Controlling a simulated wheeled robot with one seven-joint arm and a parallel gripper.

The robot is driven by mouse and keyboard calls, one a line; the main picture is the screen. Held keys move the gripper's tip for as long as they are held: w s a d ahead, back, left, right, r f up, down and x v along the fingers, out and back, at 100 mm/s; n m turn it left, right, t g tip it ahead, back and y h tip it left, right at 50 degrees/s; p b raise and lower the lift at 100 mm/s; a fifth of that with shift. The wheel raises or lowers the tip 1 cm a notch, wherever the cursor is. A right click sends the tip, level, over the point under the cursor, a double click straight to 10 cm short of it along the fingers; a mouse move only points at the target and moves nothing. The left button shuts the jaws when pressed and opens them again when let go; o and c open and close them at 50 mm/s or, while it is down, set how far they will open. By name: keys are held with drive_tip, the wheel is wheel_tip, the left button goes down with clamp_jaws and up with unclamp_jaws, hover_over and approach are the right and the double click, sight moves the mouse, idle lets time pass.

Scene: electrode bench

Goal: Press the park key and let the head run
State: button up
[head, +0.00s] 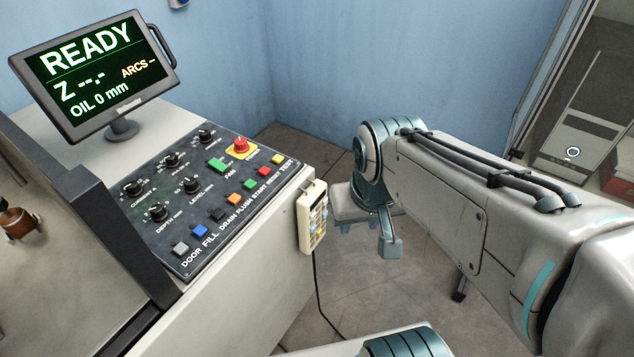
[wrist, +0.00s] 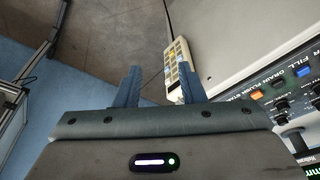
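A pale hand pendant (head: 313,218) with several small coloured keys hangs on the bench's right side, its cord running down. Its key labels are too small to read, so I cannot tell which is the park key. In the wrist view the pendant (wrist: 174,56) is just beyond my right finger, which overlaps it. My gripper (wrist: 160,72) has its two blue fingers apart with nothing between them. In the head view my gripper (head: 358,228) is right of the pendant, apart from it and partly hidden behind my arm. The screen (head: 93,72) reads READY, Z --.-, ARCS -- and OIL 0 mm.
The control panel (head: 190,208) carries knobs, coloured buttons and a red emergency stop (head: 240,146). Open floor (head: 365,285) lies right of the bench. A blue wall (head: 330,60) stands behind. A grey cabinet (head: 575,120) is at the far right.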

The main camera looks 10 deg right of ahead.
drive_tip(key=shift+a, duration=0.1)
clamp_jaws()
idle(1.8)
